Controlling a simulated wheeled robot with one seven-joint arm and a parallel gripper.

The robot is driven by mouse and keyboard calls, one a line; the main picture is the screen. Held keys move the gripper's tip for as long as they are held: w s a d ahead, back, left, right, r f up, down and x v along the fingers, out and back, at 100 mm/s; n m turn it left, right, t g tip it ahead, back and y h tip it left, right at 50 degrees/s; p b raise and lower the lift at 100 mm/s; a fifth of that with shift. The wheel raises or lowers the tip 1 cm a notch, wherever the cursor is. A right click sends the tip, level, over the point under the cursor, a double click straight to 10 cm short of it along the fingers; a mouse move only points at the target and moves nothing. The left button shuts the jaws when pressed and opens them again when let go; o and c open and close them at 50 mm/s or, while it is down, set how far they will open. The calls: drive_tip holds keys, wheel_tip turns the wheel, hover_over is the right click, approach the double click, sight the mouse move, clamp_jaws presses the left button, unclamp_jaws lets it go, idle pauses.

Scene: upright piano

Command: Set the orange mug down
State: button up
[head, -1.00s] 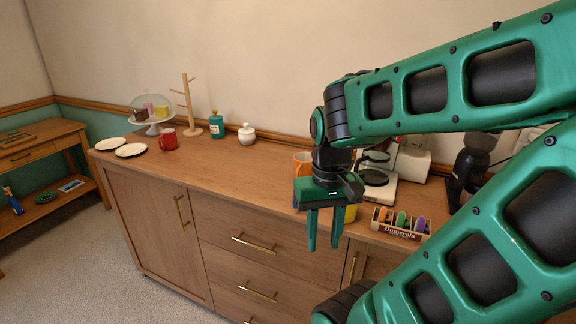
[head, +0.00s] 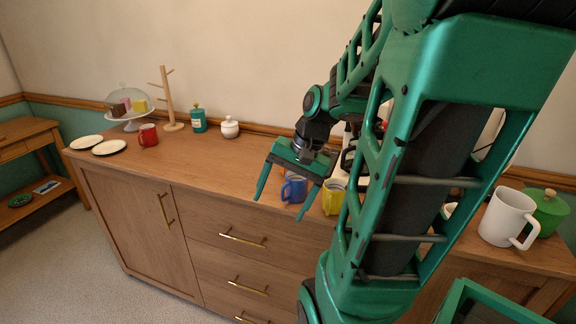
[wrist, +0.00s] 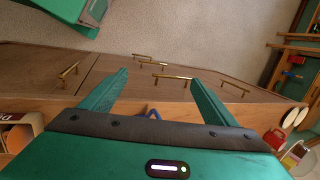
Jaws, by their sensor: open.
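My gripper (head: 280,207) is open, with its fingers spread and pointing down at the counter's front edge. In the wrist view my gripper (wrist: 160,78) has nothing between its fingers. A blue mug (head: 294,189) stands on the wooden counter (head: 205,165) just behind the fingers, and a yellow mug (head: 333,199) is to its right. A bit of the blue mug (wrist: 153,114) shows above the gripper body in the wrist view. I cannot clearly make out the orange mug now; my gripper and the other mugs cover the place where an orange mug showed earlier.
A red mug (head: 148,135), white plates (head: 109,147), a domed cake stand (head: 129,117), a mug tree (head: 170,110), a teal bottle (head: 198,120) and a white jar (head: 229,127) stand left. A white pitcher (head: 508,217) and green pot (head: 548,210) stand right. The counter's middle left is clear.

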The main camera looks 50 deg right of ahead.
drive_tip(key=w+d+r+m+t+h, duration=0.1)
drive_tip(key=w+d+m+t, duration=0.4)
drive_tip(key=d+m, duration=0.65)
drive_tip(key=w+d+r+m+t+h, duration=0.2)
drive_tip(key=w+d+m+t, duration=0.25)
drive_tip(key=d+m, duration=0.65)
drive_tip(key=shift+m+t, duration=0.55)
drive_tip(key=x, duration=1.1)
drive_tip(key=shift+w+a+f, duration=0.15)
drive_tip(key=shift+w+f, duration=0.1)
drive_tip(key=shift+f, duration=0.25)
drive_tip(key=c, duration=1.5)
drive_tip(key=shift+o, duration=0.2)
drive_tip(key=shift+r, duration=0.1)
